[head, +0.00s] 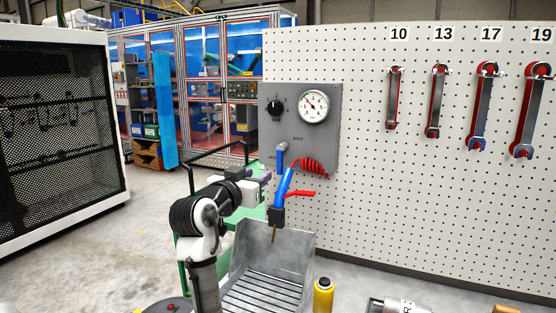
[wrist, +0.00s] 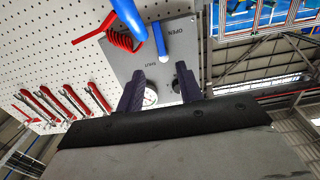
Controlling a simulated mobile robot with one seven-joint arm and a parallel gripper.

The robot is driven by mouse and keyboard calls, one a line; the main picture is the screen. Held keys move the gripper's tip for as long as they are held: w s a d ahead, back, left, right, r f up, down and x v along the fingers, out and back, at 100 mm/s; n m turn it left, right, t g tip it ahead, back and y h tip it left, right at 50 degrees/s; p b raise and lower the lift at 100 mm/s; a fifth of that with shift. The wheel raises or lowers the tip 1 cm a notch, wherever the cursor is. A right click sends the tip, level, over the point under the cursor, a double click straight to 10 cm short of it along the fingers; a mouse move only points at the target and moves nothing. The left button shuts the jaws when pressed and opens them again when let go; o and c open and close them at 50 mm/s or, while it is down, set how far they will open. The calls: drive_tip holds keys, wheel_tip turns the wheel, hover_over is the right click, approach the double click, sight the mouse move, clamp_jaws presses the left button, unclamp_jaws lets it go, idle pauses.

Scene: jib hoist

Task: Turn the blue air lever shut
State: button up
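The blue air lever (head: 280,158) hangs straight down from its grey pivot on the grey panel (head: 326,140), beside the OPEN lettering. The SHUT lettering is up and right of the pivot. My gripper (head: 264,177) is in front of the panel, a little below and left of the lever. In the wrist view the fingers of my gripper (wrist: 159,68) are apart with nothing held between them. The lever (wrist: 160,38) lies beyond the fingertips there, seemingly untouched.
A blue air gun (head: 283,187) with a red coiled hose (head: 312,166) hangs close right of my gripper. A gauge (head: 313,106) and black knob (head: 275,107) sit higher on the panel. A grey metal bin (head: 291,242) and yellow bottle (head: 323,296) are below. Wrenches hang right.

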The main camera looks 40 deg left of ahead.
sight(279, 161)
drive_tip(key=p+x, duration=0.3)
drive_tip(key=x, duration=0.8)
drive_tip(key=shift+r+p, duration=0.15)
drive_tip(key=shift+p, duration=0.15)
drive_tip(key=shift+w+a, duration=0.15)
drive_tip(key=shift+w, duration=0.3)
clamp_jaws()
